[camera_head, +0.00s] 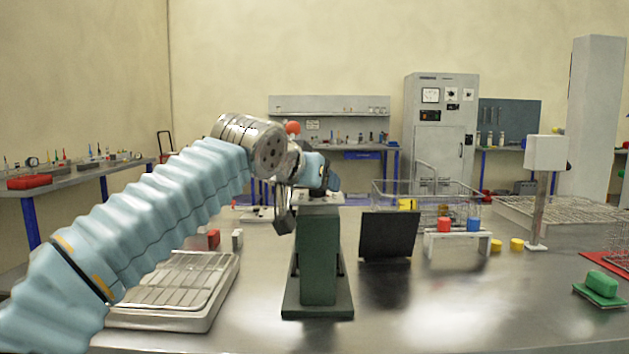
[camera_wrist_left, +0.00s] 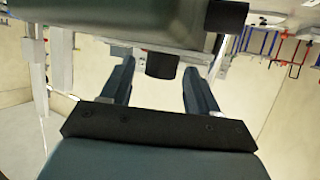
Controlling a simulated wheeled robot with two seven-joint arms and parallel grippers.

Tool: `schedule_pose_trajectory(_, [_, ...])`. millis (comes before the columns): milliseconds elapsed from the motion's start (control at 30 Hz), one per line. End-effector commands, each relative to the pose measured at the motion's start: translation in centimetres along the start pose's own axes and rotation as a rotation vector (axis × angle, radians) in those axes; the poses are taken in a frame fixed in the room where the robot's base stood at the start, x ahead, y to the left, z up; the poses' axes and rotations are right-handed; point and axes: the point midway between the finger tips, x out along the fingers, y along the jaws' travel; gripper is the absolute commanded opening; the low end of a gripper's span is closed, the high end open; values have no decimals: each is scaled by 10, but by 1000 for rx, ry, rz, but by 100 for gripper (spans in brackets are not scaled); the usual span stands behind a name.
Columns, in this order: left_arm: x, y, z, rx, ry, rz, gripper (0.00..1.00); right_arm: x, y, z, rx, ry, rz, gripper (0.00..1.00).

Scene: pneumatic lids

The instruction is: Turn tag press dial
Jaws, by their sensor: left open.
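The tag press (camera_head: 319,258) is a dark green column on a flat base, standing upright mid-table in the head view. My left gripper (camera_head: 284,215) shows only partly there, at the press's left side. In the left wrist view the gripper (camera_wrist_left: 158,70) is open, with one finger on each side of a short black knob, likely the dial (camera_wrist_left: 161,65). My right gripper is not in view.
A slotted metal tray (camera_head: 170,290) lies left of the press. A dark upright panel (camera_head: 388,236) stands close to its right. A white rack (camera_head: 457,243) with red and blue pieces and a wire basket (camera_head: 385,194) stand beyond.

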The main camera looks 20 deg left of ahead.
Motion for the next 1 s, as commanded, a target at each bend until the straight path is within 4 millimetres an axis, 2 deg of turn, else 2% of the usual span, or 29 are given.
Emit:
schedule_pose_trajectory(67, [0,0,0,0,0,0,57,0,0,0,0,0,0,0])
schedule_pose_trajectory(400, [-1,0,0,0,0,0,5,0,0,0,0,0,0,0])
schedule_pose_trajectory(733, [0,2,1,-19,2,-46,4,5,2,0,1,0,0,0])
schedule_pose_trajectory(1000, [1,5,1,-83,2,-207,4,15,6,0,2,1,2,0])
